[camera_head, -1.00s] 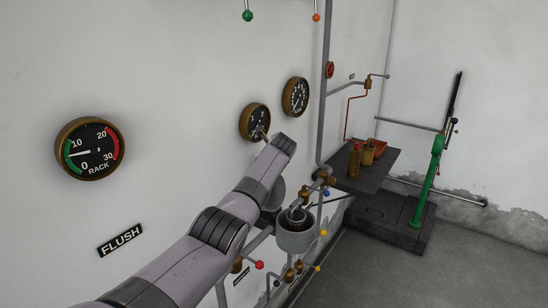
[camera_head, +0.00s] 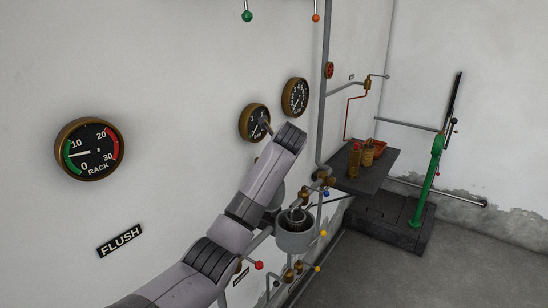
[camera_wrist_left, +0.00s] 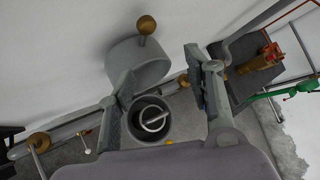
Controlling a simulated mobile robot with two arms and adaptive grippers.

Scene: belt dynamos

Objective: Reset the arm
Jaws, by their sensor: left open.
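My left arm (camera_head: 262,182) comes in from the lower left in the head view and bends near the gauges on the wall. Its gripper does not show clearly there. In the left wrist view my left gripper (camera_wrist_left: 160,70) is open, with nothing between its fingers. Beyond the fingers is a grey cup (camera_wrist_left: 165,131) with a pale ring-shaped part inside. A grey rounded housing (camera_wrist_left: 137,62) with a brown ball knob (camera_wrist_left: 147,25) is above it. My right gripper is not in view.
A RACK gauge (camera_head: 90,149), two smaller gauges (camera_head: 254,122) (camera_head: 295,97) and a FLUSH sign (camera_head: 120,240) are on the wall. A grey pot (camera_head: 296,238) with pipes and coloured knobs stands close by my arm. A dark bench (camera_head: 365,180) and green lever stand (camera_head: 429,180) are farther right.

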